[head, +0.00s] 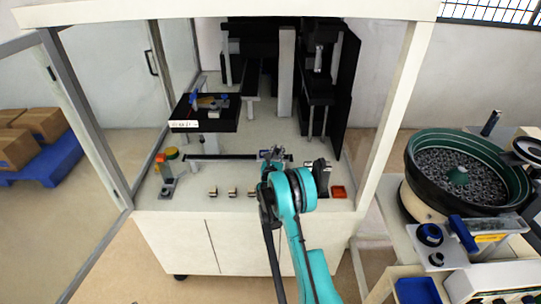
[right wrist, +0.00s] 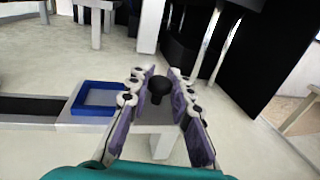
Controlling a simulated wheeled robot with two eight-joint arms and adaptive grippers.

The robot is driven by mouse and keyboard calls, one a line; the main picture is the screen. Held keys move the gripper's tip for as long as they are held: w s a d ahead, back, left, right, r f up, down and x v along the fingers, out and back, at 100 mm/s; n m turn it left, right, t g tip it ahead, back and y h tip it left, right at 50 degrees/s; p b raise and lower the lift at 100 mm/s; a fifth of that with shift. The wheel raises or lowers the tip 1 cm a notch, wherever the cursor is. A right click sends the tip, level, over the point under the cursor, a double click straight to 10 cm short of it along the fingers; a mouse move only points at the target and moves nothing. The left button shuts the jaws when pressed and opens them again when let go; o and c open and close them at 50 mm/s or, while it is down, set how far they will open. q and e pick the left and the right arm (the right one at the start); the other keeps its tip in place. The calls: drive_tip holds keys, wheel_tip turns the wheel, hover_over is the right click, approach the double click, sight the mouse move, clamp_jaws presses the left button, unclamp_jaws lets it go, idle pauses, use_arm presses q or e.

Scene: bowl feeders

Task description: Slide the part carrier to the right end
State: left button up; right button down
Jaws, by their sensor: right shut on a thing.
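The part carrier (right wrist: 76,119) shows in the right wrist view as a light grey plate with a blue square frame (right wrist: 73,98) on it. A black knob (right wrist: 159,86) stands to the right of the frame. My right gripper (right wrist: 158,88) is shut on the knob, one finger on each side. In the head view my right gripper (head: 271,154) is at the right part of the dark rail (head: 225,157) and hides most of the carrier. The rail (right wrist: 28,107) also runs off to the left of the carrier in the wrist view. My left gripper is in neither view.
A black raised platform (head: 205,122) stands behind the rail at left. Dark machine columns (head: 318,75) stand behind. A bowl feeder (head: 415,185) is outside at right.

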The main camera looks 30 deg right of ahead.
drive_tip(key=shift+s+d, duration=0.3)
drive_tip(key=shift+d, duration=0.15)
drive_tip(key=c, duration=1.3)
unclamp_jaws()
drive_tip(key=shift+s+d, duration=0.1)
drive_tip(key=shift+d, duration=0.05)
drive_tip(key=shift+s+a, duration=0.15)
drive_tip(key=shift+a, duration=0.15)
drive_tip(key=v, duration=0.7)
drive_tip(key=shift+d, duration=0.1)
